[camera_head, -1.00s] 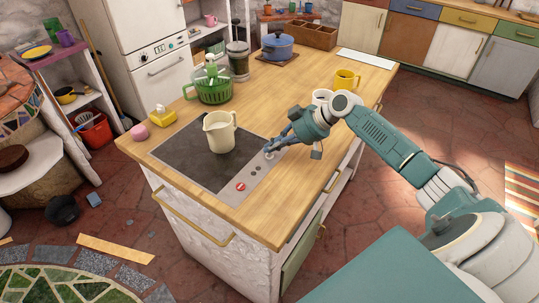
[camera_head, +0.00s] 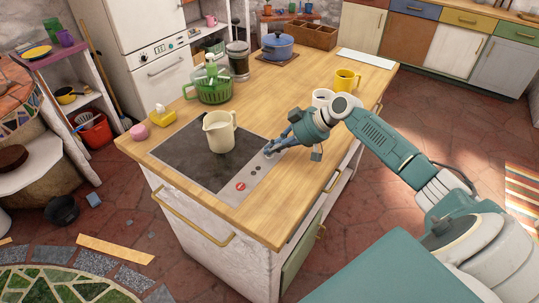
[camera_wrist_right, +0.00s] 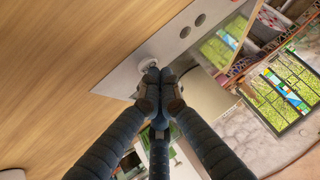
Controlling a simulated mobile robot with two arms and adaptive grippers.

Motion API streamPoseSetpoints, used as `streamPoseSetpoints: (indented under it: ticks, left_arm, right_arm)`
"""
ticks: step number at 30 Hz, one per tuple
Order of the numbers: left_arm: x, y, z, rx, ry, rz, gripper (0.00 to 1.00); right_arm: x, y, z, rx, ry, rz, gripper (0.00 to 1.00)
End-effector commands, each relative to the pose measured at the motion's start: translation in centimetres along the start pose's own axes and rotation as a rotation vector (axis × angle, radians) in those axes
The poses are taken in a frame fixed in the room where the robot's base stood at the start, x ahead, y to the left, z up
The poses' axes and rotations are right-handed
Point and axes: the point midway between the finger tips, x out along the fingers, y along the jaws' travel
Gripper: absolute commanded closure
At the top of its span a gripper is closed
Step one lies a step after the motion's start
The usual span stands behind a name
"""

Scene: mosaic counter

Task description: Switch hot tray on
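The hot tray (camera_head: 180,160) is a dark flat plate set into the near end of the wooden counter. Its light grey control strip (camera_head: 226,194) runs along its right side, with a red mark (camera_head: 240,186) and small dark round spots. A pale round knob (camera_wrist_right: 148,63) sits on the strip in the right wrist view. My right gripper (camera_head: 270,151) is at the strip's far end. In the wrist view its fingertips (camera_wrist_right: 160,76) are drawn together right at the knob, with nothing seen between them. Whether they press on it is hard to tell. My left gripper is not in view.
A cream pitcher (camera_head: 219,131) stands on the hot tray. A white mug (camera_head: 322,97) and yellow mug (camera_head: 345,80) are behind my right gripper. A green salad spinner (camera_head: 211,85), yellow box (camera_head: 162,116) and pink item (camera_head: 139,132) line the left edge. The near-right counter corner is clear.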

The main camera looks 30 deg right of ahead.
Motion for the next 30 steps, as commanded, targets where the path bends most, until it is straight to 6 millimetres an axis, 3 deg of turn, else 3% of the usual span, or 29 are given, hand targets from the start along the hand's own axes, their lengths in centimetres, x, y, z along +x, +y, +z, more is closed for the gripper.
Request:
streamPoseSetpoints:
  ticks: [30]
  left_arm:
    - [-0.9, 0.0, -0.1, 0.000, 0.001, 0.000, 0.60]
  right_arm:
    - [-0.6, -0.3, -0.6, 0.000, 0.000, 0.000, 1.00]
